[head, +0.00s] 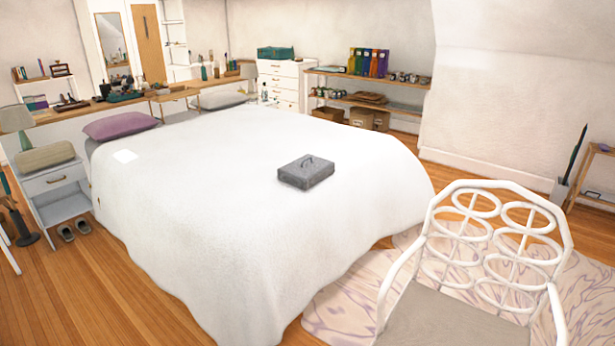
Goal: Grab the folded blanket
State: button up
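A grey, flat, box-shaped item (306,174) lies on the white bed (215,220), right of the middle. It has a dark loop like a handle on top, and I cannot tell whether it is a folded blanket or a case. A beige-green, rounded, flat item (45,156) lies on the grey-white nightstand (55,182) at the left. It may be folded cloth, but I cannot tell for sure. My gripper is not in view.
A white chair (480,260) with a ring-patterned back stands at the front right on a patterned rug (345,300). Slippers (74,230) lie by the nightstand. A purple pillow (121,126) lies at the bed's head. The wooden floor (90,295) at the front left is clear.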

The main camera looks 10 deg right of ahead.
aim_at(305, 172)
jog(key=u, duration=0.45)
jog(key=i, duration=0.55)
jog(key=u, duration=0.85)
jog(key=i, duration=0.55)
jog(key=u, duration=0.5)
jog(key=i, duration=1.55)
jog(key=z, duration=0.5)
jog(key=i, duration=0.95)
jog(key=z, duration=0.15)
